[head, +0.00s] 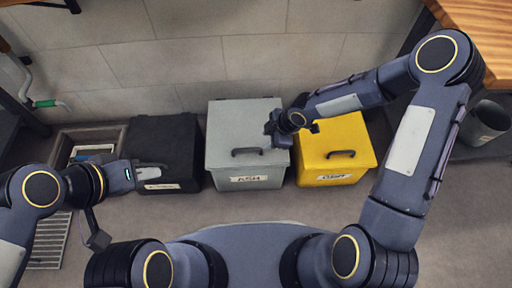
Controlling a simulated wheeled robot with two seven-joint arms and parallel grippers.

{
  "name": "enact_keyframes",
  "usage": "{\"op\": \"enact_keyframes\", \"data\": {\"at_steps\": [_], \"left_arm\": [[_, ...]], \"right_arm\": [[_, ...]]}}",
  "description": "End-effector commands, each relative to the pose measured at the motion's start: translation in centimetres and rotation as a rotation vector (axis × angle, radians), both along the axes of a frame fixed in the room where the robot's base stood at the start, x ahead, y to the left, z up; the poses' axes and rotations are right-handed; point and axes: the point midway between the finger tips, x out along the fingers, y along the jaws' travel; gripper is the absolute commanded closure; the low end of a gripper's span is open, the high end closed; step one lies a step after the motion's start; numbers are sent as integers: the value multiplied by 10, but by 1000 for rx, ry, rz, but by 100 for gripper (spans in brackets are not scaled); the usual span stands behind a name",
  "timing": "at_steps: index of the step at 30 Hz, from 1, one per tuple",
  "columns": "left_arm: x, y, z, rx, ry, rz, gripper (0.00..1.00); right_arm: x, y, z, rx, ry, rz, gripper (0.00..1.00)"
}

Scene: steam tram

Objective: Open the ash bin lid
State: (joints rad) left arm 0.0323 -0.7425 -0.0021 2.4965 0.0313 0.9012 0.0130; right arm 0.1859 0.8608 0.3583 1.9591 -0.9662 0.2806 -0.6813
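The ash bin (228,181) is the grey box labelled "ASH" in the middle of the head view. Its grey lid (235,122) is down, with a dark bar handle (247,151) near the front edge. My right gripper (272,128) is over the right edge of this lid, beside the yellow bin. Its fingers are small and dark, and I cannot tell whether they touch the lid or how far apart they are. My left gripper (150,172) is at the front left of the black bin, away from the ash bin. Its finger opening is unclear.
A black bin (165,135) stands left of the ash bin, and a yellow bin (338,133) stands right, both with lids down. A floor recess (88,135) and grating (48,240) lie left. A wooden top (478,22) and grey bucket (483,123) are at right. A tiled wall is behind.

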Motion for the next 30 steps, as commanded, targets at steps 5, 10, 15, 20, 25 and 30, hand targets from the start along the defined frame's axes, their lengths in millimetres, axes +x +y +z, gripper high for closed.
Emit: {"op": "enact_keyframes", "data": {"at_steps": [5,10,15,20,25,30], "left_arm": [[0,0,-12,0,-1,0,71],[0,0,-27,0,-1,0,71],[0,0,-37,0,0,0,71],[0,0,-40,0,0,0,71],[0,0,-39,0,0,0,71],[0,0,-39,0,0,0,71]], "right_arm": [[2,10,-21,4,-1,15,66],[7,20,-48,4,-1,13,66],[11,28,-67,3,0,11,66],[14,32,-73,3,-1,10,66],[14,32,-73,3,-1,9,66],[14,32,-73,2,0,8,77]]}}
